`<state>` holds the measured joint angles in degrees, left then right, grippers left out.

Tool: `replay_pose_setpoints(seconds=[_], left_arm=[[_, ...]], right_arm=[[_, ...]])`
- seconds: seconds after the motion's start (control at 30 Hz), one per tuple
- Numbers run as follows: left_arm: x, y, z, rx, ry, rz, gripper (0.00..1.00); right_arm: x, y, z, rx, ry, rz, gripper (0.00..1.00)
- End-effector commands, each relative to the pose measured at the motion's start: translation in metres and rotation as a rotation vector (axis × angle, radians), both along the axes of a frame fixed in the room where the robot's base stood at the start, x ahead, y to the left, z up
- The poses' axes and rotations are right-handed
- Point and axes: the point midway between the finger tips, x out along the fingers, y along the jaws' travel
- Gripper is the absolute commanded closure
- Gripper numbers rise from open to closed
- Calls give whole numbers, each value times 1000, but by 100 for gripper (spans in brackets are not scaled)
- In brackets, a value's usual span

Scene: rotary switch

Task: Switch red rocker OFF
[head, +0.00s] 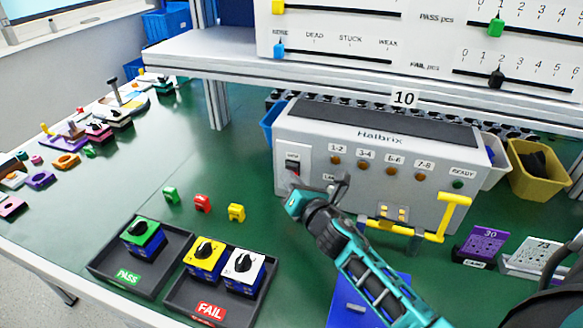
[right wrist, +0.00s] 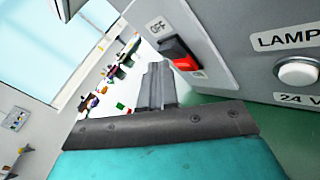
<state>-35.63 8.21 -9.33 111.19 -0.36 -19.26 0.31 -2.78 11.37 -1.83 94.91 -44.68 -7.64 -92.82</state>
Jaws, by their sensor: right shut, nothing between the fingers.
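The red rocker (head: 293,168) sits on a pale plate at the left end of the grey Halbrix box. In the right wrist view the rocker (right wrist: 181,55) has a black upper part beside the OFF label and a red lower part beside another label. I cannot surely tell which side is pressed in. My right gripper (head: 300,191) is shut and empty, just in front of and below the rocker. Its dark fingers (right wrist: 155,85) show left of the rocker in the wrist view, apart from it. My left gripper is not in view.
A white lamp button (right wrist: 299,72) is right of the rocker. A yellow handle (head: 452,215) stands out from the Halbrix box (head: 380,140). PASS (head: 105,265) and FAIL trays with rotary switches lie at front left. Small coloured pieces lie behind them. The green tabletop left of the box is mostly free.

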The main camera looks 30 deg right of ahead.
Motion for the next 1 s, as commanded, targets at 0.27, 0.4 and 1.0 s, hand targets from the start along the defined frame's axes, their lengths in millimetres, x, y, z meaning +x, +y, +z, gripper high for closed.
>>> replay_pose_setpoints(seconds=[0.27, 0.4, 1.0], left_arm=[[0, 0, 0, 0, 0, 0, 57], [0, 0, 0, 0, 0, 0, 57], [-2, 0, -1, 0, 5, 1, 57]], right_arm=[[0, 0, 0, 0, 0, 0, 100], [1, -1, 0, 0, 0, 0, 100], [4, -5, 1, 0, 0, 0, 100]])
